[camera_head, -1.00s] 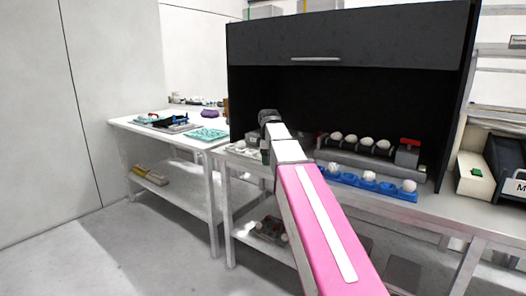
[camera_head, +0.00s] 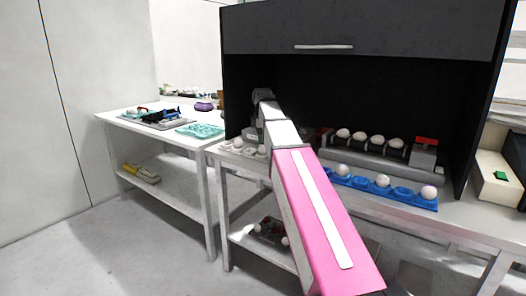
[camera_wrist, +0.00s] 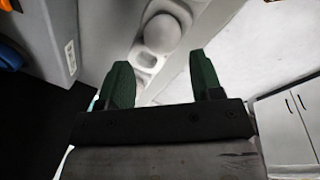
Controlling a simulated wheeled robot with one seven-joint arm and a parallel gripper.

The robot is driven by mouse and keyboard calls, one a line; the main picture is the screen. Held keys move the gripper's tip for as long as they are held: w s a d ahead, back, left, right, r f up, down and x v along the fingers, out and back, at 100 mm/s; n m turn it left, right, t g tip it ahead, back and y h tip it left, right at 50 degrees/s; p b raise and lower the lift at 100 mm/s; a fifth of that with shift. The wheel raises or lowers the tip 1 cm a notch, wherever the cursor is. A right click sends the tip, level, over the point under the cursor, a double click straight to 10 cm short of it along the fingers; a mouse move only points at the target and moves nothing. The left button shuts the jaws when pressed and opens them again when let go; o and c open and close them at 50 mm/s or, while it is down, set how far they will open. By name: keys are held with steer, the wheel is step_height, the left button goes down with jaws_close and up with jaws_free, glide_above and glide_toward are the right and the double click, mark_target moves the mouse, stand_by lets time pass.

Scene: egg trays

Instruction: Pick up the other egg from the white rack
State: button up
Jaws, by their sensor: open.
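In the wrist view, the white rack (camera_wrist: 147,77) runs up the middle of the picture, with a pale egg (camera_wrist: 162,33) in one of its cups. The cup below that egg looks empty. My gripper (camera_wrist: 160,58) is open, its two green fingers apart with nothing between them. The egg lies beyond the fingertips, roughly in line with the gap. In the head view, the white rack (camera_head: 231,150) stands at the left end of the bench, partly hidden by my arm, with pale eggs visible on it. My gripper's fingers cannot be made out there.
A blue rack (camera_head: 409,198) with several cups holds eggs at the bench's front. Behind it is a dark rack with several eggs and a red-topped block (camera_head: 424,147). A black hood (camera_head: 360,30) overhangs the bench. A side table at left holds a teal tray (camera_head: 200,131).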

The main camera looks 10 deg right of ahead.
mark_target(263, 147)
steer(key=shift+w+d+f, duration=0.1)
steer(key=shift+w+f, duration=0.1)
steer(key=shift+f, duration=1.25)
steer(key=shift+w+d+f, duration=0.1)
steer(key=shift+w+f, duration=0.05)
steer(key=shift+f, duration=1.25)
steer(key=c, duration=0.4)
